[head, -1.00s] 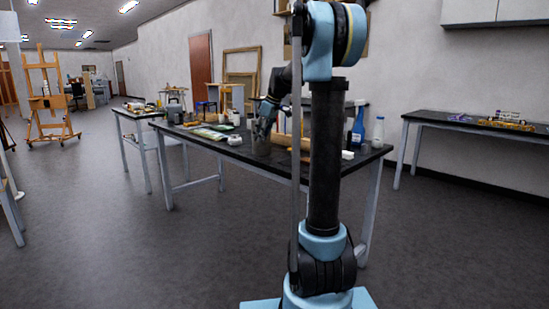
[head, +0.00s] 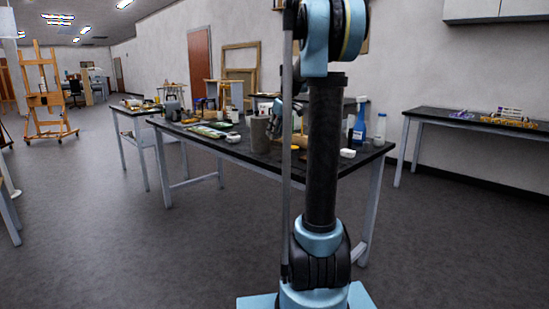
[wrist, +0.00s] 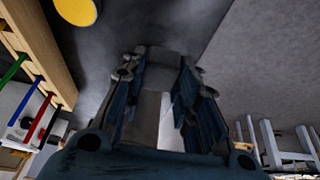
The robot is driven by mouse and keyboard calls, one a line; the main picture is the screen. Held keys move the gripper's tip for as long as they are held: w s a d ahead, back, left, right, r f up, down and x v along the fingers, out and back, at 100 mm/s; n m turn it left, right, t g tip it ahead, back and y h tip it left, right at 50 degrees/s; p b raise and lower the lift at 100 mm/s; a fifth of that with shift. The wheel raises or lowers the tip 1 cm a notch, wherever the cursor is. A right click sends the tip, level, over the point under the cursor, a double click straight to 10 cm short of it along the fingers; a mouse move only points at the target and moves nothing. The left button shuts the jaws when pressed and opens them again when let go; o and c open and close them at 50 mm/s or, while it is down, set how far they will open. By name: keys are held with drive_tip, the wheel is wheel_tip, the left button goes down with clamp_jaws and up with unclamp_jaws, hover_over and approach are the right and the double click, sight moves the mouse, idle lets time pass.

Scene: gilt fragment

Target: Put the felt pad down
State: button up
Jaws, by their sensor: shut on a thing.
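My gripper (wrist: 163,70) fills the middle of the wrist view, its two dark blue fingers closed on a grey piece, which I take to be the felt pad (wrist: 160,78). The piece's edges are hard to make out against the grey behind it. In the head view my gripper (head: 284,107) is small and partly behind my own arm, above the black worktable (head: 228,153), right of a grey cylinder (head: 260,136). The felt pad cannot be told apart in that view.
A blue spray bottle (head: 359,124), a pale bottle (head: 380,129) and a white item (head: 347,153) stand on the table's right part. Several small items crowd its left part. A wooden rack (wrist: 42,50) with coloured handles is at left in the wrist view.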

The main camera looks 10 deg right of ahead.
sight(273, 157)
drive_tip(key=shift+f, duration=4.4)
drive_tip(key=o, duration=1)
drive_tip(key=v, duration=1.2)
drive_tip(key=s+a+f+m+h, duration=0.1)
drive_tip(key=s+f+m, duration=0.1)
drive_tip(key=s+f, duration=0.6)
drive_tip(key=s+a+f+m+g+h, duration=0.1)
drive_tip(key=s+f, duration=0.7)
drive_tip(key=s, duration=1)
drive_tip(key=s+a+f+m, duration=0.1)
drive_tip(key=s+f+m, duration=0.3)
drive_tip(key=s+f, duration=0.4)
drive_tip(key=shift+s+f+g+h, duration=0.1)
drive_tip(key=shift+s+g+h, duration=0.1)
drive_tip(key=shift+s, duration=1.3)
drive_tip(key=shift+s+f+g+h, duration=0.1)
drive_tip(key=shift+s+f+h, duration=0.1)
drive_tip(key=shift+s, duration=1.25)
